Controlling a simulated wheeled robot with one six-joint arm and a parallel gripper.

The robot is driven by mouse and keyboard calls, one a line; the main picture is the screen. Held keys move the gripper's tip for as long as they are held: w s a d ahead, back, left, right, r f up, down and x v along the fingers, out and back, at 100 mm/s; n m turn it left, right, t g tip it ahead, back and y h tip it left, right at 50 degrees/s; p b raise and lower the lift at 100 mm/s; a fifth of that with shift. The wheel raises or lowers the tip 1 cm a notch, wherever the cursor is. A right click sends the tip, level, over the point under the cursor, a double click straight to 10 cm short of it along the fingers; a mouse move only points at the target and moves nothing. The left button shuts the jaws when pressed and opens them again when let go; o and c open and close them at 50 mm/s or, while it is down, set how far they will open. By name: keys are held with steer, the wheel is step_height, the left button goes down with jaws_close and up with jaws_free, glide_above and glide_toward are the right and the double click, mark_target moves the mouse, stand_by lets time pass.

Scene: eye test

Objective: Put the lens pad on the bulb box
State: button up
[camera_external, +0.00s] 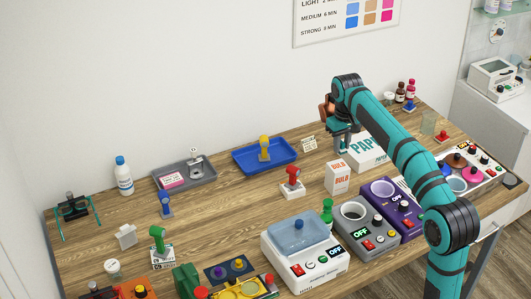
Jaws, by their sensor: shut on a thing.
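The bulb box (338,179) is a white carton with red lettering, upright on the wooden table right of centre. My gripper (342,150) is above and behind it, at the left edge of a white box marked PAPER (374,156). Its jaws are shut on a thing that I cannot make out. I cannot tell for certain which thing is the lens pad. A small pale pad with writing (309,144) lies near the back edge, and a pink-labelled packet (172,180) lies in a grey tray (201,180). The bulb box's top looks bare.
A blue tray (285,163) holds a yellow tool. A red tool on a white base (292,185) stands left of the bulb box. Grey (365,237) and purple (406,222) devices and a white basin device (303,255) stand in front. The left middle table has free room.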

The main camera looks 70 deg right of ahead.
mark_target(339, 166)
steer(key=shift+f, duration=3)
steer(key=o, duration=0.9)
steer(key=shift+f, duration=0.1)
steer(key=shift+o, duration=0.2)
step_height(339, 166, up, 12)
steer(key=shift+r, duration=0.1)
